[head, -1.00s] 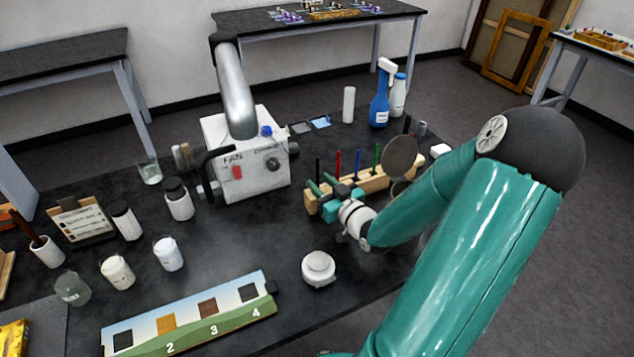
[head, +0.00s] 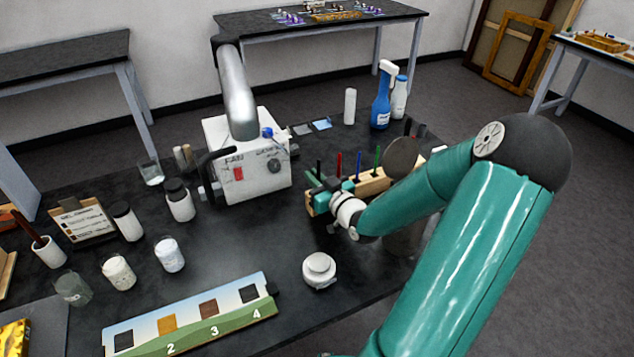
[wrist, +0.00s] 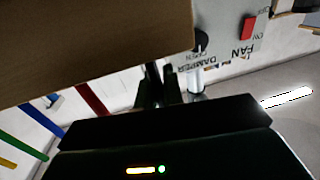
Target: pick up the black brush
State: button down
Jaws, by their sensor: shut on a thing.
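The black brush (head: 319,167) stands upright at the left end of a wooden rack (head: 375,186), left of the red, blue and green ones. My gripper (head: 315,181) is at the rack's left end, shut on the black brush. In the wrist view, the dark handle (wrist: 152,74) shows between my fingertips (wrist: 158,90); its lower part is hard to make out against the dark fingers. The red brush (wrist: 90,99), blue brush (wrist: 40,118) and green brush (wrist: 22,143) show to the left.
The white fan box (head: 248,165) with its metal duct (head: 236,95) stands just left of the rack. A round white jar (head: 319,270) is in front. A numbered board (head: 190,318) lies front left. A blue spray bottle (head: 381,100) stands behind.

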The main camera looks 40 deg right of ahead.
notch_tip(320, 180, up, 10)
dwell(0.9)
dwell(1.9)
